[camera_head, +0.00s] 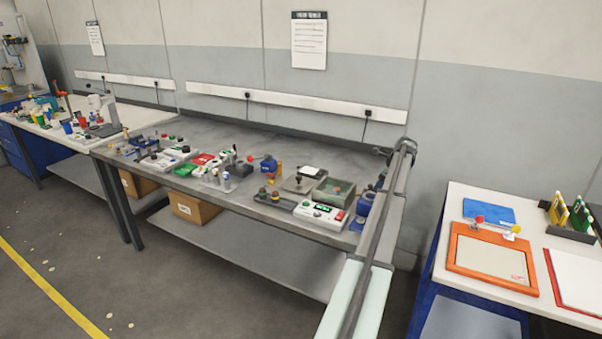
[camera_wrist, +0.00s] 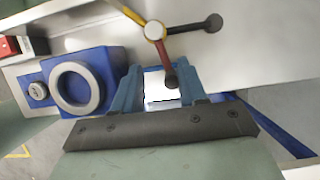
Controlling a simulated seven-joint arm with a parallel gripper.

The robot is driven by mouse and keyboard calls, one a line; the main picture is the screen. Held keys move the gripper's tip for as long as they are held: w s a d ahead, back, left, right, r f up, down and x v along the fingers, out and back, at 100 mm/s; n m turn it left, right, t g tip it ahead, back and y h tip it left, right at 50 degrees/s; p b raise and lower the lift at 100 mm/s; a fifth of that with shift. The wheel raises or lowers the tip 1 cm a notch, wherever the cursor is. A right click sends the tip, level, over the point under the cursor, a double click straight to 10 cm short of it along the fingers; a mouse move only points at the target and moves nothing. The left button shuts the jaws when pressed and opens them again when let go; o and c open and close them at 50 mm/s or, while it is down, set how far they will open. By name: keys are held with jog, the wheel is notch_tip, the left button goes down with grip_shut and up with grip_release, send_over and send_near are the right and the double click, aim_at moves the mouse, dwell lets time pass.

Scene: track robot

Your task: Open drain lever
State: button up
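In the wrist view, a lever handle with several arms turns on a pale round hub (camera_wrist: 155,31). One dark arm ends in a knob (camera_wrist: 213,22) at the right. My gripper (camera_wrist: 161,72) has two blue fingers standing apart, with visible space around this knob. I cannot tell which arm is the drain lever. In the head view, my arm reaches the right end of the bench; the fingertips are not clear there.
A blue block with a grey ring (camera_wrist: 76,88) stands left of my fingers in the wrist view. In the head view, the long bench (camera_head: 270,232) holds many small devices, including a white control box (camera_head: 320,214). A white table with an orange tray (camera_head: 453,264) stands at the right.

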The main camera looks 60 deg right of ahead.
jog(key=v, duration=1.4)
jog(key=w+a+f+n+g, duration=0.1)
jog(key=w+a, duration=0.4)
jog(key=w, duration=0.6)
jog(key=w+a+f+n+g+h, duration=0.1)
jog(key=w+a+f+n, duration=0.1)
jog(key=w, duration=0.9)
jog(key=w+a+f+n+g, duration=0.1)
jog(key=w+a+f, duration=0.2)
jog(key=w+a, duration=0.4)
jog(key=w, duration=0.4)
jog(key=shift+a+f+n, duration=0.3)
jog(key=shift+a+n, duration=0.05)
jog(key=shift+n, duration=0.05)
jog(key=shift+w, duration=0.15)
jog(key=shift+s+d+r+m+g, duration=0.75)
jog(key=shift+s+d+r+g, duration=0.8)
jog(key=shift+s+d, duration=3.2)
jog(key=shift+s+d+r+m+g, duration=0.75)
jog(key=shift+s+d+r+g, duration=1.35)
jog(key=shift+s, duration=4.65)
jog(key=shift+t, duration=0.65)
jog(key=x, duration=1.4)
jog(key=shift+w+d+f, duration=0.15)
jog(key=shift+d+f, duration=0.15)
jog(key=shift+d, duration=0.05)
